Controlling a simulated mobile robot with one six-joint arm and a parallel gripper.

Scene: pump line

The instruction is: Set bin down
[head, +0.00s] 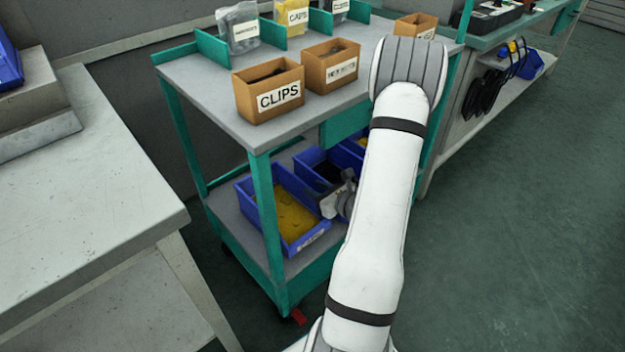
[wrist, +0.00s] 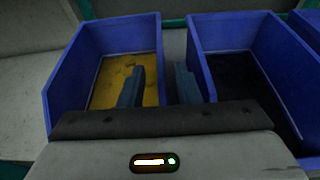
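A blue bin (head: 312,238) with yellow contents rests on the cart's lower shelf. It also shows at left in the wrist view (wrist: 66,72). A second blue bin (wrist: 277,70) with dark contents stands to its right. My gripper (wrist: 160,85) is open at the yellow-filled bin's right wall. One finger is over the inside of that bin and the other is in the gap between the two bins, with room on both sides of the wall. In the head view my gripper (head: 338,200) is small and partly hidden by my arm.
The grey cart top (head: 205,85) holds brown boxes, one marked CLIPS (head: 270,92), above the shelf. A cart post (head: 267,215) stands at the shelf's near corner. A grey table (head: 85,170) is at left. The floor (head: 500,260) at right is clear.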

